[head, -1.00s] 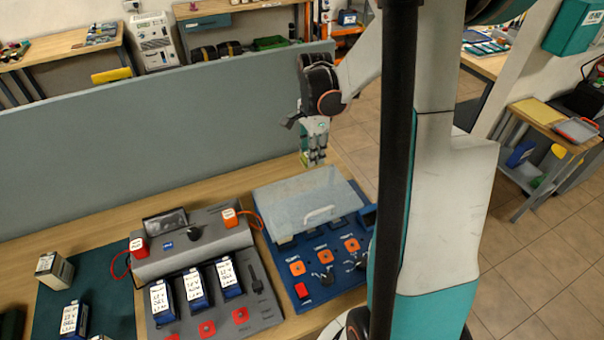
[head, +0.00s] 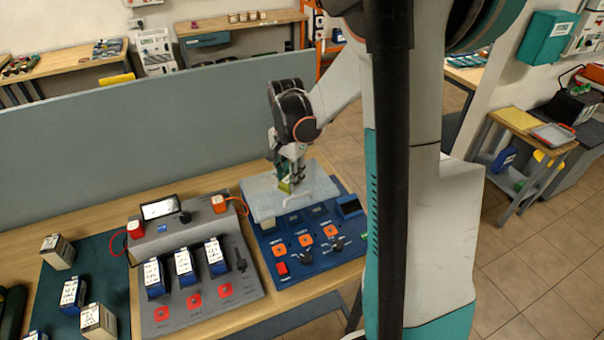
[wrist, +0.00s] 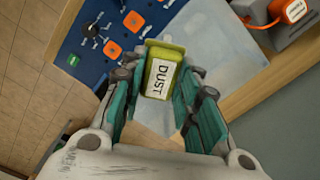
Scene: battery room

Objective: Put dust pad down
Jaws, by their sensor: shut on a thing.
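The dust pad (wrist: 161,74) is a yellow-green block with a white label reading DUST. My gripper (wrist: 157,82) is shut on it, with a finger on each side in the wrist view. In the head view my gripper (head: 291,183) points down over the clear cover of the blue panel, and the pad (head: 286,186) shows as a small green-yellow patch at the fingertips. I cannot tell whether the pad touches the cover.
The blue panel (head: 294,268) has orange sockets, black knobs and a clear cover (head: 262,205) with a white handle. Left of it stands a grey charger (head: 180,240) holding blue-and-white batteries. More batteries stand on a dark green mat (head: 98,258). A grey partition (head: 130,140) runs behind.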

